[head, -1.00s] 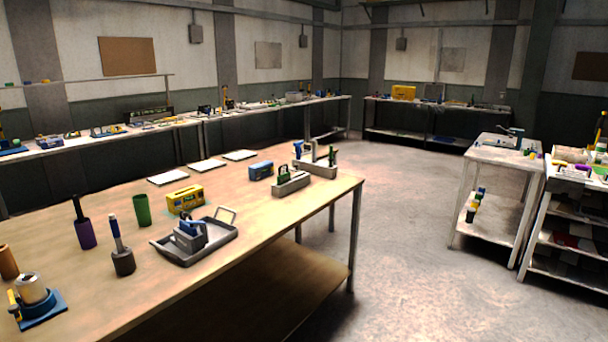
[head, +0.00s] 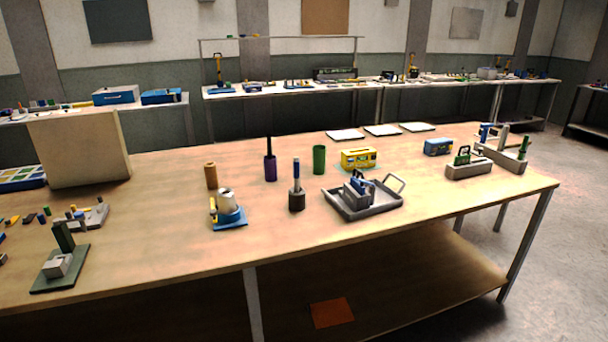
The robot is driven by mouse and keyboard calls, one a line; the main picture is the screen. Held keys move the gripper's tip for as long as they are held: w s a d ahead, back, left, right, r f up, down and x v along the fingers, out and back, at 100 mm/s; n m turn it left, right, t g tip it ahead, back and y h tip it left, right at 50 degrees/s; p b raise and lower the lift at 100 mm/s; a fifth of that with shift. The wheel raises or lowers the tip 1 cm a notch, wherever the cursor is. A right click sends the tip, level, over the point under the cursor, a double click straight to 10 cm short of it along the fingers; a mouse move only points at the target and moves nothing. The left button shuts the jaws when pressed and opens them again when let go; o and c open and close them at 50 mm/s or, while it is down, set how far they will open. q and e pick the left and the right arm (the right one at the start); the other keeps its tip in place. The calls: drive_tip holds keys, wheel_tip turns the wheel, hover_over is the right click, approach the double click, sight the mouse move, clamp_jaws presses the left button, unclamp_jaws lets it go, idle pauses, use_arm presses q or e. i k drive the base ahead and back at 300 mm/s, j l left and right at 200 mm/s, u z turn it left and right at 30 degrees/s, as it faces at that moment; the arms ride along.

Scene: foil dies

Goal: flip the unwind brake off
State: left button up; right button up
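A small stand with a blue base (head: 230,224) sits near the front edge of the wooden table. It bears a pale roll (head: 226,201) on a blue hub. A small yellow lever-like part (head: 213,211) stands at its left side. This may be the unwind with its brake, but no label shows. The lever is too small to tell which way it is set. Neither of my grippers is in view.
The wooden table (head: 330,222) also holds a brown cylinder (head: 211,175), a dark holder with a blue handle (head: 297,198), a grey tray (head: 390,204), a green stand (head: 60,272) and a beige panel (head: 80,148). Bare tabletop lies left of the blue stand. Floor is open at right.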

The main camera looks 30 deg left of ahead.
sight(214, 213)
drive_tip(key=u, duration=1.65)
